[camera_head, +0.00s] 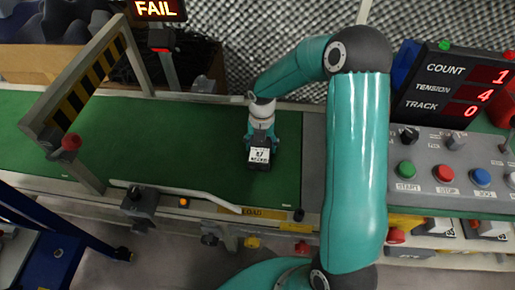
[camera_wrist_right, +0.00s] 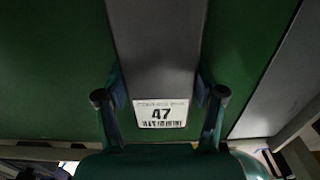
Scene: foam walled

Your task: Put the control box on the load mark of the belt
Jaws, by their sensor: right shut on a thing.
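The control box (camera_wrist_right: 157,60) is dark grey with a white label reading 47. In the wrist view it runs up from between the fingers of my right gripper (camera_wrist_right: 161,96). My right gripper (camera_head: 262,136) is shut on it over the green belt (camera_head: 190,140). In the head view the small dark box (camera_head: 259,143) shows its white label facing up. I cannot tell whether it touches the belt. The yellow LOAD label (camera_head: 264,213) is on the belt's near edge, below the gripper in the picture. My left gripper is not in view.
A striped gate (camera_head: 85,85) spans the belt at left. A pale guide rail (camera_head: 185,194) runs along the near side. A button panel (camera_head: 440,175) and a COUNT display (camera_head: 455,85) stand at right. A FAIL sign (camera_head: 156,9) is at the back. The belt between gate and gripper is clear.

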